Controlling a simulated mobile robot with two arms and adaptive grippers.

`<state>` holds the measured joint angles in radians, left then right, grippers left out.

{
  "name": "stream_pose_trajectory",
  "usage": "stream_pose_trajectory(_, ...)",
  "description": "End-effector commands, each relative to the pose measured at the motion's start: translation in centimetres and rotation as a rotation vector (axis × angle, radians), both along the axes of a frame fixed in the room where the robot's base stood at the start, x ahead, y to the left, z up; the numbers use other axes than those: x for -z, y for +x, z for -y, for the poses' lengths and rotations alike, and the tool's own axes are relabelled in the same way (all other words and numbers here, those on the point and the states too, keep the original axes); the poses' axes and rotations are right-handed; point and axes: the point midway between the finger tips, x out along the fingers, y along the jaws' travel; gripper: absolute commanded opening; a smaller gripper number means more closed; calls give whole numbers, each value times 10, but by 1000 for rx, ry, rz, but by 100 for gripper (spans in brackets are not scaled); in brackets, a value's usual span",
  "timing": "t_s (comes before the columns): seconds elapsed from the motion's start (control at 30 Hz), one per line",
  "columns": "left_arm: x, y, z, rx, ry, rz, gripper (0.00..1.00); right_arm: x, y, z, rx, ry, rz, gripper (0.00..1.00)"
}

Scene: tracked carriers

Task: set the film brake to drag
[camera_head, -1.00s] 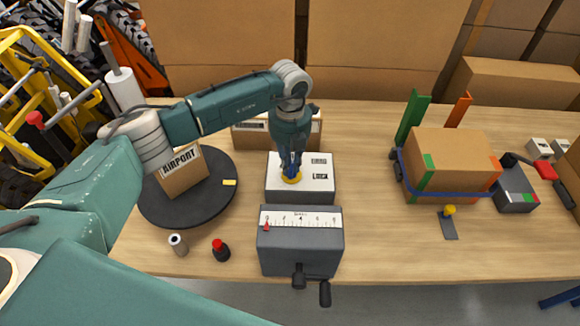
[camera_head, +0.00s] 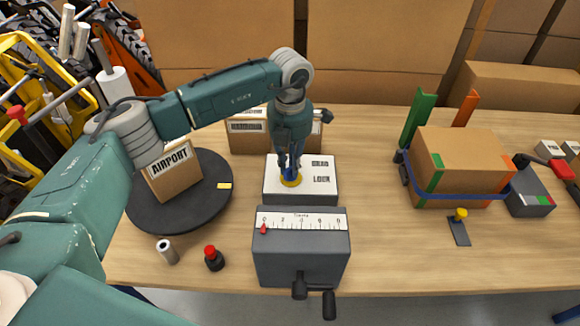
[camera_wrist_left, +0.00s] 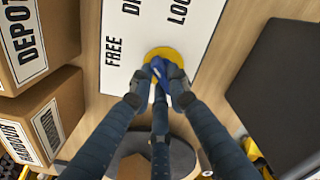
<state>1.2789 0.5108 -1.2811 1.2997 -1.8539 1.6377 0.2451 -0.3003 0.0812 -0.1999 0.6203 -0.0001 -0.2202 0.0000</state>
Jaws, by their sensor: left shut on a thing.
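The film brake is a box with a white top panel (camera_head: 273,172) at the middle of the table. A yellow round dial (camera_head: 284,184) with a blue handle sits on it. The wrist view shows FREE, DR... and LOCK on the panel (camera_wrist_left: 135,55), beside the yellow dial (camera_wrist_left: 172,52). My left gripper (camera_head: 291,175) reaches down from above and is shut on the blue handle (camera_wrist_left: 158,72). The fingers partly hide the handle, so I cannot tell which label it points to. My right gripper is not in view.
A grey box with a scale and crank (camera_head: 302,258) stands in front of the brake. A dark turntable (camera_head: 150,213) with an AIRPORT carton (camera_head: 172,172) is at left. A strapped carton (camera_head: 458,158) is at right. Bare table lies between the brake and that carton.

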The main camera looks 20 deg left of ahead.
Motion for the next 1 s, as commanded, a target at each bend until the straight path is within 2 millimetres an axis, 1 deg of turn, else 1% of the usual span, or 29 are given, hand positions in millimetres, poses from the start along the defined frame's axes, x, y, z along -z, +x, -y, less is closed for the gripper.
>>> stream_pose_trajectory(0.43, -2, 1, 0, 8, 0, 4, 0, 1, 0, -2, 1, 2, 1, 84)
stream_pose_trajectory(0.47, -2, 1, 0, 8, 0, 4, 22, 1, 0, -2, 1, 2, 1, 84)
stream_pose_trajectory(0.5, -2, 1, 0, 8, 0, 4, 30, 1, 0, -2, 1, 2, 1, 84)
stream_pose_trajectory(0.53, -2, 1, 0, 8, 1, 3, 35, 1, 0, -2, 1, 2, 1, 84)
stream_pose_trajectory(0.83, -1, 1, 0, 8, 0, 1, 35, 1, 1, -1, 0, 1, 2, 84)
stream_pose_trajectory(0.93, -8, 1, 0, 8, -1, 3, 35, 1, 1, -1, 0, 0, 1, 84)
stream_pose_trajectory(1.0, -18, 1, 0, 9, -2, 5, 35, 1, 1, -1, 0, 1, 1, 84)
